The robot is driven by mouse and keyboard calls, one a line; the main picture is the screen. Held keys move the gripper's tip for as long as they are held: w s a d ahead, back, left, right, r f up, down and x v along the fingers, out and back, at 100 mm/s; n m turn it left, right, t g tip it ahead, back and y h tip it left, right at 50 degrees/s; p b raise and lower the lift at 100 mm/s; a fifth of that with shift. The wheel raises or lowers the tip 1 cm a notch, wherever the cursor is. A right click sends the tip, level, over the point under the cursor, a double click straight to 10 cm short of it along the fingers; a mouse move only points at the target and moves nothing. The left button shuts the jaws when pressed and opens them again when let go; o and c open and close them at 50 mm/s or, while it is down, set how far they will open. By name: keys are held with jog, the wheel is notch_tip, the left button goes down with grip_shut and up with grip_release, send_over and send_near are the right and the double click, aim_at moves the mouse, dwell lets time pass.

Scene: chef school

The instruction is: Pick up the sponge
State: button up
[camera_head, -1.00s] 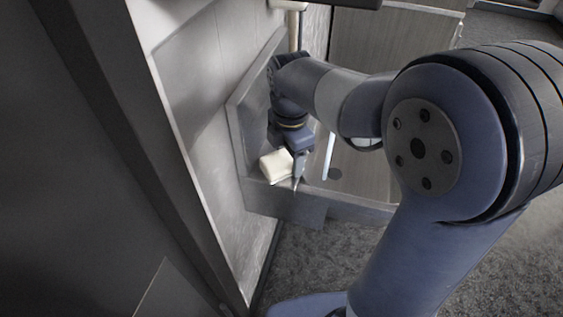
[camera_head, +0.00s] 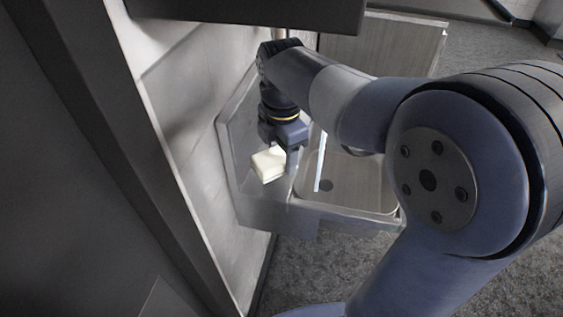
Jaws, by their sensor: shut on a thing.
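The sponge (camera_head: 268,165) is a pale cream block at the left side of the sink unit, close to the wall. My gripper (camera_head: 284,163) points down over it and is shut on it. One finger shows at the sponge's right side; the other is hidden. I cannot tell for certain whether the sponge's underside is clear of the ledge.
The metal sink (camera_head: 352,185) with its basin and drain lies to the right of the sponge. A tiled wall (camera_head: 180,130) stands close on the left. A dark overhanging cabinet or shelf (camera_head: 250,12) is above, near the top of the view.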

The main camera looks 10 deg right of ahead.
notch_tip(320, 180, up, 2)
jog(key=shift+r, duration=0.1)
jog(key=s+d, duration=0.3)
jog(key=d, duration=0.6)
jog(key=s+d, duration=0.3)
jog(key=d, duration=0.6)
jog(key=shift+s+d+f, duration=0.25)
jog(key=shift+s+f, duration=0.05)
jog(key=shift+s, duration=0.05)
